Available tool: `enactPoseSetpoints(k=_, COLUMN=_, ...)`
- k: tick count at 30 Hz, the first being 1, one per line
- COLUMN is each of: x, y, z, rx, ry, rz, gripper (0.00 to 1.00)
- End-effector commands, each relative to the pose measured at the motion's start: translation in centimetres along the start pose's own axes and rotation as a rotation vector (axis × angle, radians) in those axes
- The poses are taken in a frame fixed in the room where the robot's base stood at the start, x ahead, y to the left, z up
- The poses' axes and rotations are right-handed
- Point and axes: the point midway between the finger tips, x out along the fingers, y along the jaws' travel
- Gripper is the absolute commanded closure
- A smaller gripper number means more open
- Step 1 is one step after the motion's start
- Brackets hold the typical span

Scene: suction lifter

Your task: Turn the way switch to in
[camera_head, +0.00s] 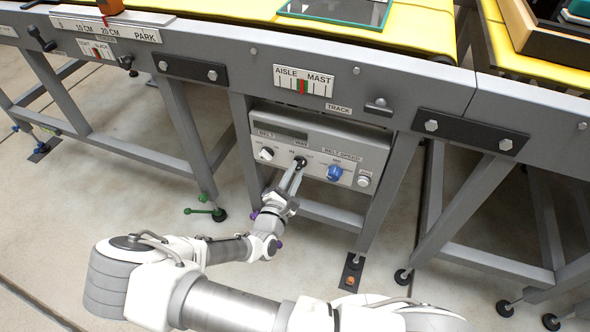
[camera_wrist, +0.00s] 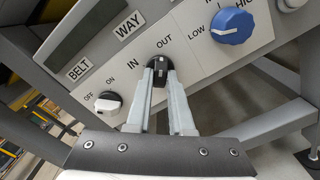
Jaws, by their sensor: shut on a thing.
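The way switch (camera_wrist: 160,67) is a black rotary knob with a white pointer line, below the "WAY" label and between the "IN" and "OUT" marks in the wrist view. Its pointer line looks roughly upright in that picture; I cannot tell exactly which mark it meets. My gripper (camera_wrist: 161,72) is shut on the knob, with one finger on each side. In the head view my gripper (camera_head: 299,165) reaches up to the control panel (camera_head: 376,152), and its fingertips cover much of the way switch (camera_head: 301,160).
The white belt switch (camera_wrist: 108,103) with OFF and ON marks is left of my fingers. The blue belt speed knob (camera_wrist: 232,26) is to the right. A white knob (camera_head: 364,181) sits at the panel's right end. Grey frame legs (camera_head: 186,135) flank the panel.

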Motion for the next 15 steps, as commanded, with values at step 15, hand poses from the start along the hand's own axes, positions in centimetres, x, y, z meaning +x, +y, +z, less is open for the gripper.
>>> enactPoseSetpoints(k=15, x=-0.01, y=0.12, z=0.29, rx=-0.443, ry=0.002, rz=-0.002, gripper=1.00)
